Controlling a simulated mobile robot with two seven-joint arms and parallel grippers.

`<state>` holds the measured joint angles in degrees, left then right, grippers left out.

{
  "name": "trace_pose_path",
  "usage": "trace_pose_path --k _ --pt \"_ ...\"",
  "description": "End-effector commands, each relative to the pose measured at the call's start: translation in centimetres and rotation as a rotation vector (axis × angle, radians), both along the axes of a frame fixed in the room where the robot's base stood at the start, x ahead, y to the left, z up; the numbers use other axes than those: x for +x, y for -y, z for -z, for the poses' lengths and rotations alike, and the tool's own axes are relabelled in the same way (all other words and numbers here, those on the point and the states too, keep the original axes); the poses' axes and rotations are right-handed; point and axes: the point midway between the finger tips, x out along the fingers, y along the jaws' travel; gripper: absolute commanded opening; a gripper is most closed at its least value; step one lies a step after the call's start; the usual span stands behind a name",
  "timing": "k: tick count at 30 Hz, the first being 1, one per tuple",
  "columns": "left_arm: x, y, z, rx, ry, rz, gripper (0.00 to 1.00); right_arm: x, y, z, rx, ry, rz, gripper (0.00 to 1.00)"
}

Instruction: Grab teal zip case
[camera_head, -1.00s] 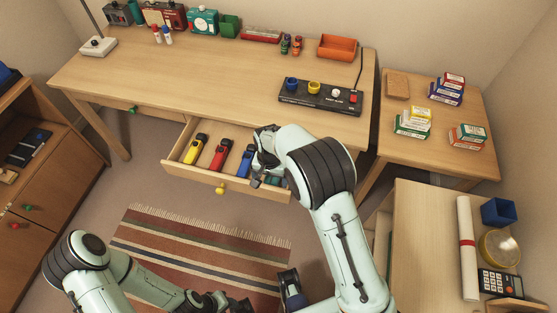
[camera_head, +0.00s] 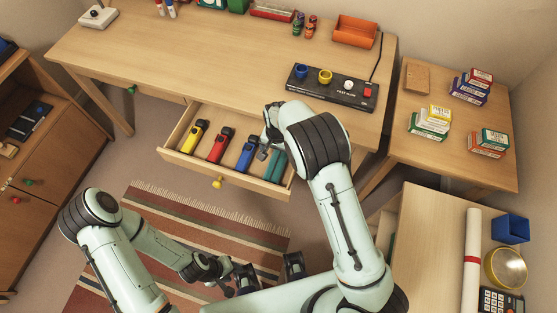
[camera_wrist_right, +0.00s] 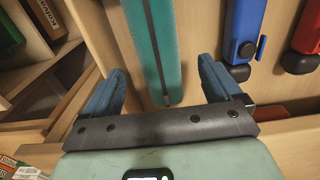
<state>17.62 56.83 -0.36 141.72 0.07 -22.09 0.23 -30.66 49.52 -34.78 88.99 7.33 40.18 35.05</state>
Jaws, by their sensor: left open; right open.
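The teal zip case (camera_head: 274,167) lies in the open desk drawer, at its right end, partly hidden by my right arm in the head view. In the right wrist view the long teal case (camera_wrist_right: 150,40), with a dark zip line along it, runs between the fingers. My right gripper (camera_wrist_right: 162,72) is open, one blue finger on either side of the case's near end, with gaps on both sides. In the head view my right gripper (camera_head: 265,145) is over the drawer's right part. My left gripper (camera_head: 268,270) is open and empty above the rug, partly hidden.
Yellow (camera_head: 194,136), red (camera_head: 220,145) and blue (camera_head: 247,152) tools lie in the drawer (camera_head: 205,173) left of the case. A black button panel (camera_head: 332,89) sits on the desk above it. Small boxes (camera_head: 430,121) stand on the right side table.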

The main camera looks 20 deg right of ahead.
Motion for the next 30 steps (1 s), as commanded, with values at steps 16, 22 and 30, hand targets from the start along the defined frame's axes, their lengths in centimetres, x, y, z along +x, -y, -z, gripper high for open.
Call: trace_pose_path --k 16,22,30 --pt "0.0 0.0 0.1 0.000 0.000 0.001 0.43 -0.2 0.2 6.0 0.000 0.000 0.001 0.92" --pt "0.0 0.0 0.1 0.000 0.000 0.001 0.43 -0.1 0.2 6.2 0.001 0.002 0.000 0.92" --pt "0.0 0.0 0.1 0.000 0.000 0.001 0.43 -0.1 0.2 6.2 0.000 0.001 0.001 0.32"
